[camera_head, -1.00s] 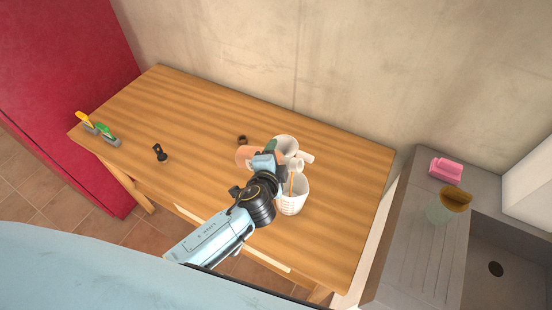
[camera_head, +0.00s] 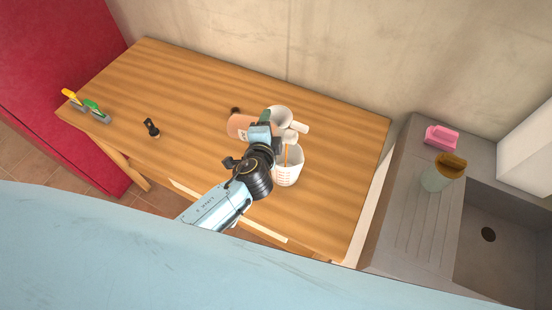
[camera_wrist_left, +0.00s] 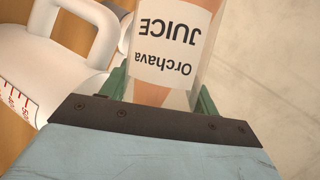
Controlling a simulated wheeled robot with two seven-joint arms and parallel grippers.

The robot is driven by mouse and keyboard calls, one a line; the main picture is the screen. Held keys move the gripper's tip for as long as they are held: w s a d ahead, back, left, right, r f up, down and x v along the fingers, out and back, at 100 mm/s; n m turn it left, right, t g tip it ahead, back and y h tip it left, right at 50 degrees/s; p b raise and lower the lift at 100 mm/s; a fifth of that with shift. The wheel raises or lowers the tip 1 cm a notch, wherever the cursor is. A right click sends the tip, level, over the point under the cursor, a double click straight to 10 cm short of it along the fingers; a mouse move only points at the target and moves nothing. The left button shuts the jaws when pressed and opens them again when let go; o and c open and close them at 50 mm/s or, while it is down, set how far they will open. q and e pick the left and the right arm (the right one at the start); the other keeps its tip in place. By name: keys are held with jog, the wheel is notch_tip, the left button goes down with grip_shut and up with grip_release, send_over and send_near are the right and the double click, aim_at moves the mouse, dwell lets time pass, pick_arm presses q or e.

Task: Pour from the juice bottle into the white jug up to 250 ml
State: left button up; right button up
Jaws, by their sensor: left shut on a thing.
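The juice level cannot be read. In the left wrist view the bottle's label (camera_wrist_left: 170,45) reads "Orchava JUICE" upside down, between the green fingers of my left gripper (camera_wrist_left: 160,95). A white vessel with red scale marks (camera_wrist_left: 15,100) shows at the left there. My right gripper is out of view.
Another white vessel (camera_head: 279,116) with a handle stands just behind the bottle. A small dark item (camera_head: 235,110) lies near the bottle. A black object (camera_head: 151,128) stands on the left of the wooden table (camera_head: 200,85). A sink (camera_head: 500,240) is at the right.

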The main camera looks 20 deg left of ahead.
pick_arm(q)
jog(key=shift+a+f+m+b, duration=0.15)
jog(key=shift+m+b, duration=0.25)
jog(key=shift+b, duration=0.2)
dwell(1.3)
jog(key=shift+f+t+y, duration=0.1)
jog(key=shift+t+y, duration=0.2)
jog(key=shift+y, duration=0.1)
jog(key=shift+m+b, duration=0.4)
jog(key=shift+b, duration=0.2)
dwell(5.1)
